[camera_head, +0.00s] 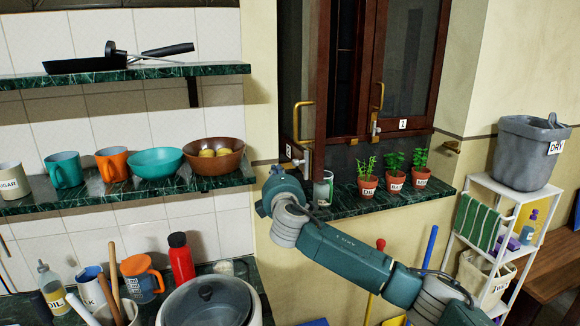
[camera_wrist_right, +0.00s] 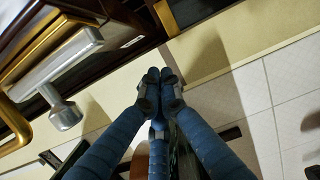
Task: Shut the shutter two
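Shutter two (camera_head: 288,80), a dark wooden window shutter with a small label "2", stands swung open at the left of the window. It has a brass handle (camera_head: 297,120) and a silver latch below. In the right wrist view a brass handle (camera_wrist_right: 14,110) and a silver latch (camera_wrist_right: 62,85) are at the left. My right gripper (camera_wrist_right: 160,77) has its blue fingers together, with nothing visible between the tips, beside the latch and apart from it. In the head view my right wrist is below shutter two; the fingers cannot be made out. My left gripper is not in view.
Shutter one (camera_head: 408,70) is at the window's right. Several potted herbs (camera_head: 394,184) stand on the green sill (camera_head: 350,207). Shelves with a brown bowl (camera_head: 213,157) and cups are left. A red bottle (camera_head: 181,258) and a pot (camera_head: 208,302) are below.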

